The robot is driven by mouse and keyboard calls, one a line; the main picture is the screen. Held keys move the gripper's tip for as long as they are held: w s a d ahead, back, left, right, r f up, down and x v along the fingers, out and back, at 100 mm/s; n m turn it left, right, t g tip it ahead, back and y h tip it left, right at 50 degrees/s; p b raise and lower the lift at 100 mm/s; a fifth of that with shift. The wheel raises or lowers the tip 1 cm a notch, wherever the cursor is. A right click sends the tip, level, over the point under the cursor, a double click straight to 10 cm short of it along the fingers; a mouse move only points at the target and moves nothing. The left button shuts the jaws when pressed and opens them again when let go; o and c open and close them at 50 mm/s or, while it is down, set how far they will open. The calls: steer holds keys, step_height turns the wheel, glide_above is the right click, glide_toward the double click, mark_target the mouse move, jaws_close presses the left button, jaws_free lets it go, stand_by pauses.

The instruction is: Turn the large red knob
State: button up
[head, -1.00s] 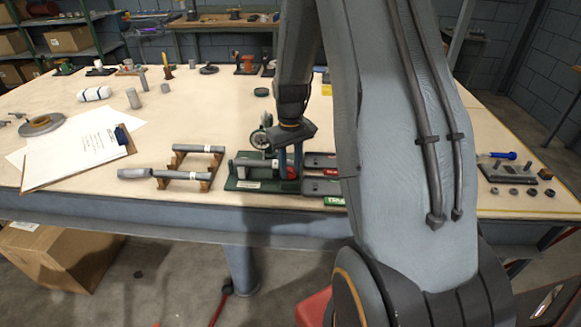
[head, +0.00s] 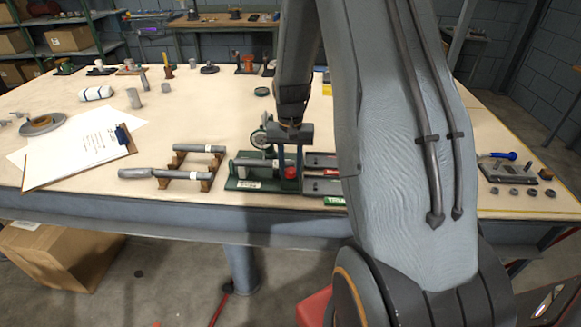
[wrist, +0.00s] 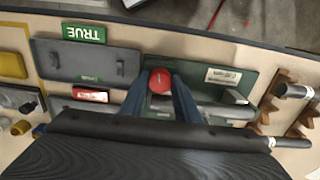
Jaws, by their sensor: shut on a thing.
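The large red knob (head: 291,173) sits on the right end of a green fixture (head: 236,184) on the workbench. In the wrist view the knob (wrist: 160,81) is a round red cap between the two blue fingers. My gripper (head: 289,172) points down over the fixture, its fingers on either side of the knob and shut on it. The gripper also shows in the wrist view (wrist: 160,84). A grey cylinder (wrist: 220,111) lies along the fixture beside the knob. My arm hides part of the bench to the right of the fixture.
Grey trays (head: 321,185) with a green TRUE label (wrist: 83,33) lie right beside the fixture. Grey rods rest on wooden stands (head: 190,179) to the left. A clipboard (head: 82,158) lies further left. The back middle of the workbench (head: 200,110) is mostly clear.

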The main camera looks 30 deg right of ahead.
mark_target(290, 170)
stand_by(0.4)
steer(key=o, duration=1.1)
steer(key=shift+c, duration=0.2)
steer(key=shift+r+b, duration=0.95)
steer(key=shift+r, duration=3)
steer(key=s+a+n+t, duration=0.1)
steer(key=s+a+n, duration=0.5)
steer(key=s+a, duration=0.9)
steer(key=shift+s+a+r+n, duration=0.2)
steer(key=shift+s+r+n, duration=0.25)
steer(key=shift+s, duration=0.3)
